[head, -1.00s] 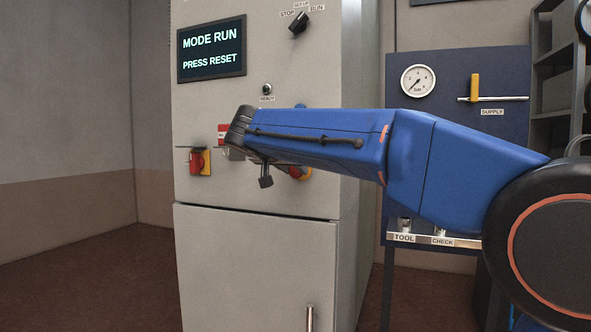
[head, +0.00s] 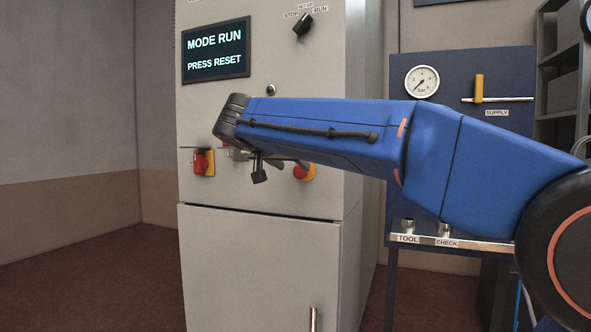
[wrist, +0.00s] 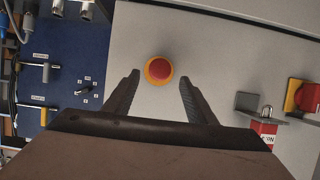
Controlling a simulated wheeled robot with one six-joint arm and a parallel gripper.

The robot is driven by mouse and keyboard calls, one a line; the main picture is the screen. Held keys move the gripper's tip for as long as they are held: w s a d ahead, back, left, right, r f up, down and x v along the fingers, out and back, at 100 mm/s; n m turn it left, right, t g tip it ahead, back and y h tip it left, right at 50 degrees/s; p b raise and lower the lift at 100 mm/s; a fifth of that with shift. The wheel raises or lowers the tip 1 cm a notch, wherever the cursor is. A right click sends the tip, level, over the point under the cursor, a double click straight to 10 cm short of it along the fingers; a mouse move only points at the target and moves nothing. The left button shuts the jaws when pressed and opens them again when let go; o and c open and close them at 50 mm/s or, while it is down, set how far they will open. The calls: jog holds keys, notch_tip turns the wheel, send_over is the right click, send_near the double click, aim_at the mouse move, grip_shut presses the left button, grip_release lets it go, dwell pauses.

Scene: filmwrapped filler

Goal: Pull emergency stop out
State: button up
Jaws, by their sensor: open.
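The emergency stop (head: 302,171) is a red mushroom button on a yellow base, on the front of the grey cabinet, partly hidden by my blue arm in the head view. In the wrist view the emergency stop (wrist: 159,69) lies ahead of my gripper (wrist: 157,80), in the gap between the two dark fingers. The fingers are spread and empty. I cannot tell the exact distance to the button. In the head view the fingers are mostly hidden behind my arm.
A red and yellow switch (head: 203,162) sits left on the cabinet. A padlock with a red tag (wrist: 262,129) hangs near it. The display (head: 216,50) reads "MODE RUN PRESS RESET". A selector knob (head: 302,25) is above. A blue panel (head: 440,75) with gauge stands right.

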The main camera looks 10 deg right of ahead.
jog(key=v, duration=1.2)
jog(key=shift+s+a, duration=0.25)
jog(key=shift+s, duration=0.1)
jog(key=shift+d, duration=0.1)
jog(key=s+d+f+n+g+y, duration=0.1)
jog(key=s+d+f+n+g, duration=0.1)
jog(key=s+d+f, duration=0.6)
jog(key=s+d+f+n+g+y, duration=0.1)
jog(key=d+f+n+g+y, duration=0.15)
jog(key=d+f, duration=0.7)
jog(key=s+f+n+y, duration=0.1)
jog(key=s+f, duration=0.5)
jog(key=f, duration=0.3)
jog(key=s+f+g+y, duration=0.1)
jog(key=s+f+y, duration=0.1)
jog(key=s+f, duration=0.5)
jog(key=s+f+n+y, duration=0.1)
jog(key=s+f, duration=0.5)
jog(key=f, duration=0.7)
jog(key=shift+s+n, duration=0.35)
jog(key=shift+s, duration=0.05)
jog(key=shift+d+g, duration=0.1)
jog(key=shift+g, duration=0.15)
